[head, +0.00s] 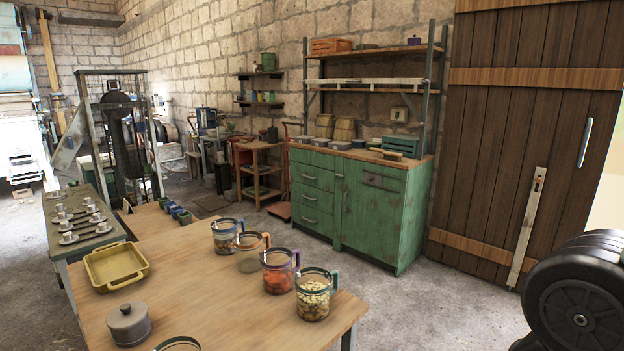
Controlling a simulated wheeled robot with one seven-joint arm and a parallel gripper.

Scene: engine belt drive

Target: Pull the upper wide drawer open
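A worn green cabinet (425,220) with a wooden top stands against the brick wall, right of centre in the head view. The upper wide front (312,176) of this stack looks shut. The right part has another wide front (383,182) with a dark handle, high up above a door; it also looks shut. I cannot tell for sure which is the task's drawer. My gripper is not in view.
A wooden table (190,262) with glass jars (313,296), a yellow tray (115,267) and a grey lidded pot (129,324) fills the foreground. Concrete floor (400,310) lies clear before the cabinet. A plank door (500,150) stands right of it, a small wooden shelf (260,170) left.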

